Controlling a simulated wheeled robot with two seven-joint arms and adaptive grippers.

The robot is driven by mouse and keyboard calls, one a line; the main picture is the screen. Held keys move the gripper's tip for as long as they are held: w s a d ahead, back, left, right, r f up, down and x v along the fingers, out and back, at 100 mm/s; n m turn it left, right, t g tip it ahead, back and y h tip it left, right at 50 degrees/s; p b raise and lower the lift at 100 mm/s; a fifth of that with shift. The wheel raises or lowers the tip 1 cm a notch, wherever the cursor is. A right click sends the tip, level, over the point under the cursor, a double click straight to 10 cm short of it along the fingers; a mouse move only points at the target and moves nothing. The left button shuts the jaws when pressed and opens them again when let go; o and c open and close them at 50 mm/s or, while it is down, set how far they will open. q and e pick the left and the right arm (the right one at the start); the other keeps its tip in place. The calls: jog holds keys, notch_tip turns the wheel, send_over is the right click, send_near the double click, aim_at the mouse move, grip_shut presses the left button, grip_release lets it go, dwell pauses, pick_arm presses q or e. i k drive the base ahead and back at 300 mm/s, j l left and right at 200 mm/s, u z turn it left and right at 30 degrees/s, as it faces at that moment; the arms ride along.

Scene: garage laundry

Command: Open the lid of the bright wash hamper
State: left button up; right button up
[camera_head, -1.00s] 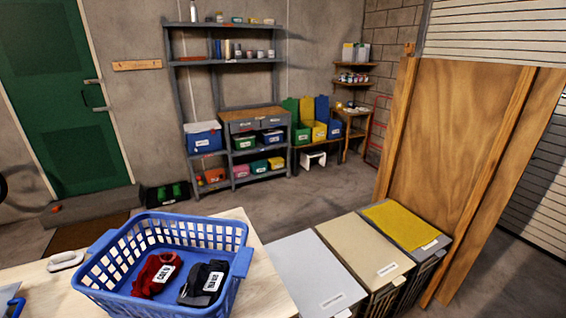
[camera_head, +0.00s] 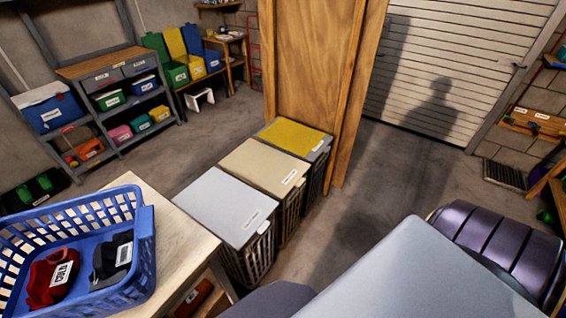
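Three hampers stand in a row on the floor beside the wooden table, all with their lids shut. The nearest has a light grey lid (camera_head: 225,205), the middle one a beige lid (camera_head: 262,168), and the farthest a yellow top (camera_head: 292,137). Each lid has a small white label at its right edge, too small to read, so I cannot tell by label which is the bright wash hamper. Dark slatted sides show below the lids. Neither of my grippers is in view.
A blue basket (camera_head: 146,262) with labelled red and dark clothes sits on the wooden table (camera_head: 180,245) at left. A wooden panel (camera_head: 315,80) stands just behind the yellow-topped hamper. Open floor (camera_head: 350,215) lies right of the hampers. Parts of my body fill the lower right.

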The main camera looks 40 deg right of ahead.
aim_at(276, 172)
jog(key=z, duration=0.95)
